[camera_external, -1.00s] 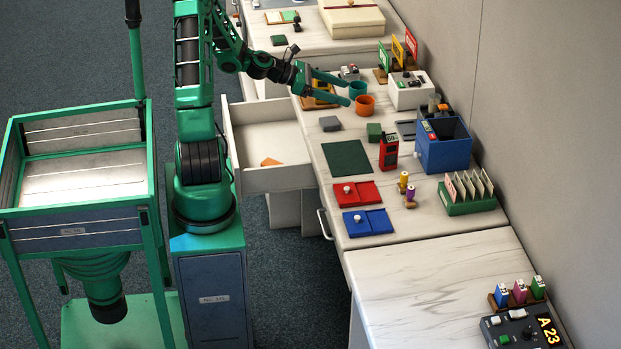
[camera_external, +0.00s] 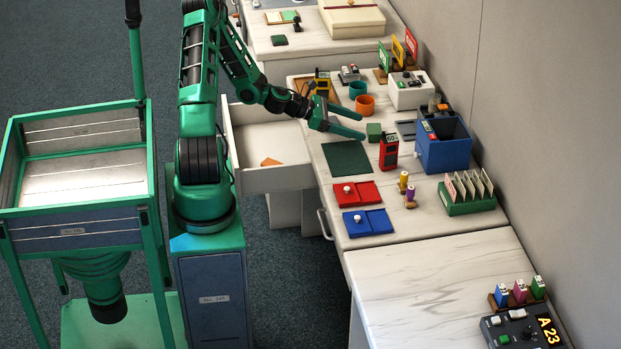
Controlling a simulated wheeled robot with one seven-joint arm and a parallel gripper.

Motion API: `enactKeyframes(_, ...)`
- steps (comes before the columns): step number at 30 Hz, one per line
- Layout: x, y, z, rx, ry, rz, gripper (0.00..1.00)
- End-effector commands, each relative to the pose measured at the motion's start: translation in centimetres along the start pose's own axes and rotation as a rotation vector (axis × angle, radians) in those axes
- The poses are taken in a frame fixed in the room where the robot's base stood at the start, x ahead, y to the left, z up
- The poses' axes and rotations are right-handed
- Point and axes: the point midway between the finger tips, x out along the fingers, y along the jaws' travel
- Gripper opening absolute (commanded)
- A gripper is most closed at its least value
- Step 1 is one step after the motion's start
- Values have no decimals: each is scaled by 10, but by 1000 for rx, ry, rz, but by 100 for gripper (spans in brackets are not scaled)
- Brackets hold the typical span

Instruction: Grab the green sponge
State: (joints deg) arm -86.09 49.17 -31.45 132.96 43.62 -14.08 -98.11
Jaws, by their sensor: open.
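A small green block (camera_external: 374,132), which looks like the green sponge, sits on the marble counter behind the dark green mat. My gripper (camera_external: 362,126) is open and empty, reaching over the counter from the left. Its two fingers point right, with their tips close to the left side of the green block. I cannot tell from this view how high the fingers are above the counter or whether they touch the block.
A red device (camera_external: 389,152) stands just in front of the block, to its right. A blue bin (camera_external: 443,153) is farther right. Orange (camera_external: 365,105) and teal (camera_external: 357,89) cups stand behind the gripper. An open drawer (camera_external: 275,178) juts out at left. The dark green mat (camera_external: 346,158) is bare.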

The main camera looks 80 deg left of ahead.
Motion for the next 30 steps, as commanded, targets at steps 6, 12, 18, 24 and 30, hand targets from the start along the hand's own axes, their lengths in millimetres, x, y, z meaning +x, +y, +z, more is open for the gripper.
enactKeyframes(6,14,2,0,0,-1,0,75)
enactKeyframes(12,42,6,-1,0,-1,-1,75)
enactKeyframes(18,55,6,-1,-1,0,1,75)
enactKeyframes(24,54,6,-1,0,0,1,61)
enactKeyframes(30,54,6,-1,0,0,1,31)
